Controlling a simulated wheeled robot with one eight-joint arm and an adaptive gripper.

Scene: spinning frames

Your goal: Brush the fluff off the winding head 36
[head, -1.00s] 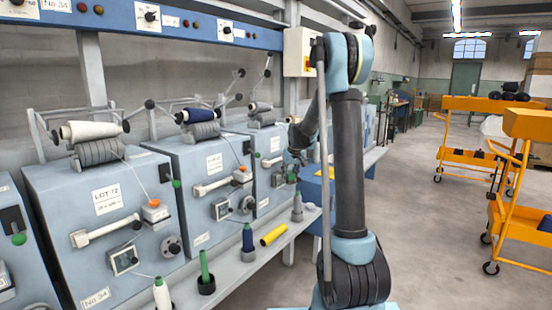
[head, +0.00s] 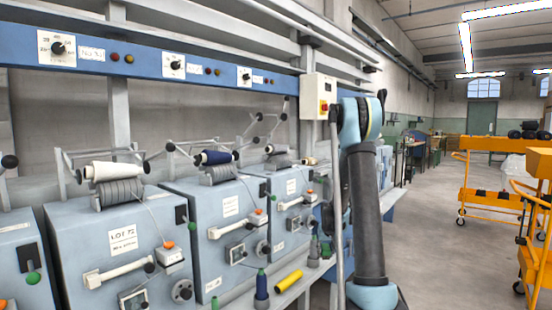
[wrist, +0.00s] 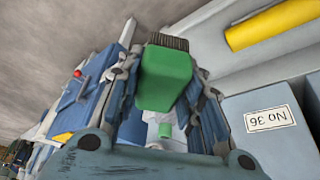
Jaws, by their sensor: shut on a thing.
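The wrist view shows a blue-grey winding head (wrist: 240,105) at the right with a white plate reading No 36 (wrist: 268,119), upside down. My gripper (wrist: 167,88) is shut on a brush (wrist: 165,75) with a green body and dark bristles at its far end. The brush is apart from the number plate, to its left in the picture. In the head view my gripper is mostly hidden behind my own arm. A third winding head (head: 290,185) stands there partly behind the arm; its number is not readable. I cannot make out any fluff.
A yellow tube (wrist: 275,22) lies on the shelf; it also shows in the head view (head: 288,282) beside a dark blue bobbin (head: 261,288). More winding heads (head: 105,245) line the left. Orange trolleys (head: 500,168) stand at the right; the floor between is clear.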

